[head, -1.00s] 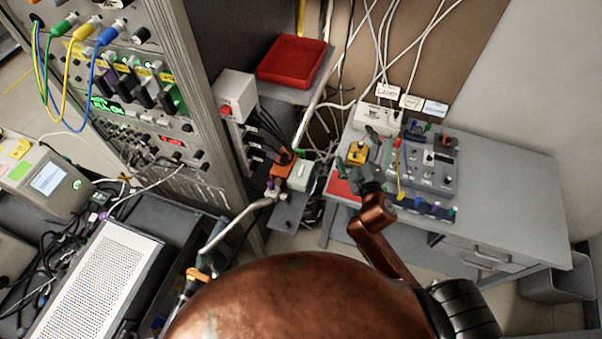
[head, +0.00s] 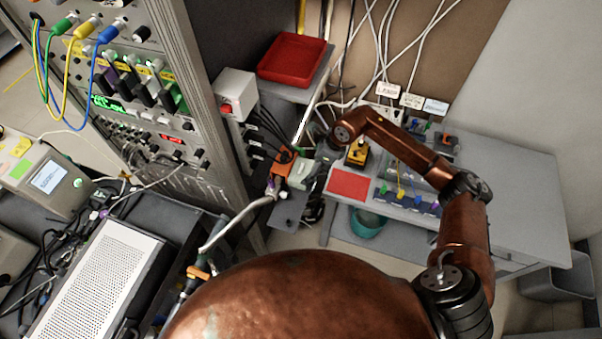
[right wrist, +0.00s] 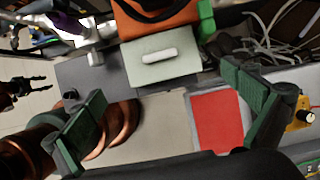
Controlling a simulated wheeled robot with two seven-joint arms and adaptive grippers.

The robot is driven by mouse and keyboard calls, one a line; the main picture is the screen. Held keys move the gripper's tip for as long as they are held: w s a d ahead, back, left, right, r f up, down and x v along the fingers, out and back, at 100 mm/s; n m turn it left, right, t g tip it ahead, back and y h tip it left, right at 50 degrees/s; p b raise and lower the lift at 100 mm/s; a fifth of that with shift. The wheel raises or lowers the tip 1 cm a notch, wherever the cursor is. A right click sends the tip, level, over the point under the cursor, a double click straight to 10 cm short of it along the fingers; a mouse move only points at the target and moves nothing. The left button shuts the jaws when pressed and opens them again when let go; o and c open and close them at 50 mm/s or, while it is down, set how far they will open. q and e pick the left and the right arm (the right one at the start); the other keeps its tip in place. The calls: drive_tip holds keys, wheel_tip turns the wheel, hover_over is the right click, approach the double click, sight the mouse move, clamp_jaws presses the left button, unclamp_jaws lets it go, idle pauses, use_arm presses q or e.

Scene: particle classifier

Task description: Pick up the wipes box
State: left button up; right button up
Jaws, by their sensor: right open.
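The wipes box, a small pale box with a white strip on top, shows in the head view (head: 300,174) on the grey shelf beside the rack, against an orange box. It shows in the right wrist view (right wrist: 160,62) at upper middle. My right gripper (head: 318,160) is at its right side in the head view, partly hidden by my wrist. In the right wrist view the right gripper (right wrist: 165,110) has its green fingers wide apart with nothing between them; the box lies beyond them. My left gripper (right wrist: 28,86) shows small at the left edge, its dark fingers apart.
The orange box (right wrist: 158,20) stands directly behind the wipes box. A red pad (head: 348,185) and yellow device (head: 357,155) lie on the right table (head: 520,190). Cables crowd behind. The instrument rack (head: 205,110) stands left, and a red tray (head: 292,58) sits farther back.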

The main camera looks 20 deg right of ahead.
sight(306, 171)
drive_tip(key=shift+d+f, duration=0.1)
drive_tip(key=shift+f, duration=0.35)
drive_tip(key=p+x, duration=0.1)
drive_tip(key=x, duration=0.6)
drive_tip(key=shift+w+d+p, duration=0.1)
drive_tip(key=shift+p, duration=0.3)
drive_tip(key=c, duration=1.4)
